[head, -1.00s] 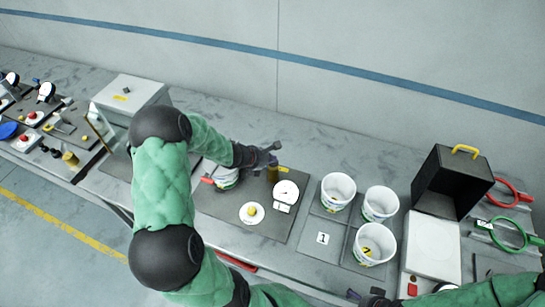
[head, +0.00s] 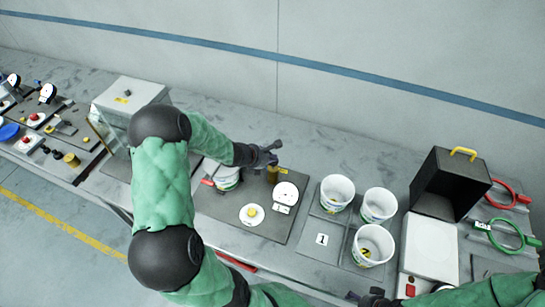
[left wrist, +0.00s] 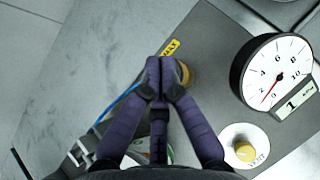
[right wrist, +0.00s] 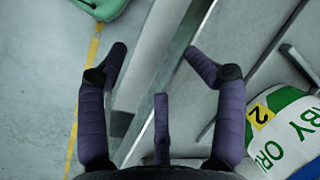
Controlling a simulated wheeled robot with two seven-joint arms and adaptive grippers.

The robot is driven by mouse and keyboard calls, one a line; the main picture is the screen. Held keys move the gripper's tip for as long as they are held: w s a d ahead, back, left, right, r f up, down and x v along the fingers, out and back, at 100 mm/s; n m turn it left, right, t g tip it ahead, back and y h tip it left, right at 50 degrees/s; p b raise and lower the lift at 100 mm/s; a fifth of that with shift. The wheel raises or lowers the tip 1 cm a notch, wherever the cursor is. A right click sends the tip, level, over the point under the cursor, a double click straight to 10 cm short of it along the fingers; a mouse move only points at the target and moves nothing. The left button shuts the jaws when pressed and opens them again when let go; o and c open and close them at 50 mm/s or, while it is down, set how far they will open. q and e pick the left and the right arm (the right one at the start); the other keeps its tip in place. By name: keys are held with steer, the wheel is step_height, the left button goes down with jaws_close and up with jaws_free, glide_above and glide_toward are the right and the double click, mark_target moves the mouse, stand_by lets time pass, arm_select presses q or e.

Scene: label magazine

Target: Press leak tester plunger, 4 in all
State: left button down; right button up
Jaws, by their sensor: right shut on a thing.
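The leak tester is a dark plate (head: 215,203) on the bench. Its brass plunger (head: 273,174) stands near the back; in the left wrist view the plunger (left wrist: 187,75) is partly hidden by my fingertips. My left gripper (head: 272,152) has its fingers together, over or against the plunger top; I cannot tell if they touch. The round white gauge (left wrist: 273,68) has its red needle near the low end, and its small display (left wrist: 295,98) reads 1. The yellow vent knob (left wrist: 244,151) sits on a white disc. My right gripper (right wrist: 157,58) has fingers apart, nothing visible between them.
A white tub (head: 227,180) stands at the tester's left beside a red handle. Several white tubs (head: 337,190) stand in a tray to the right, by a number 1 card. My right gripper is over the bench's front edge.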

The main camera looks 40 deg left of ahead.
arm_select(q)
steer(key=shift+r+p, duration=0.3)
steer(key=shift+r, duration=0.25)
steer(key=shift+w+d+r+p, duration=0.15)
steer(key=shift+w+r+p, duration=0.05)
steer(key=shift+r+p, duration=0.2)
arm_select(e)
steer(key=shift+w+d+r, duration=0.2)
steer(key=shift+w+r, duration=0.35)
steer(key=shift+r, duration=0.15)
arm_select(q)
steer(key=shift+r, duration=0.15)
arm_select(e)
steer(key=shift+r, duration=0.1)
steer(key=shift+s+a, duration=0.1)
steer(key=shift+s, duration=0.05)
arm_select(q)
steer(key=shift+r, duration=0.15)
arm_select(e)
steer(key=shift+s+r, duration=0.1)
arm_select(q)
steer(key=shift+r+p, duration=0.25)
steer(key=shift+p, duration=0.05)
step_height(320, 180, up, 4)
steer(key=p, duration=0.3)
steer(key=shift+r, duration=0.2)
arm_select(e)
step_height(320, 180, up, 4)
steer(key=shift+f, duration=0.1)
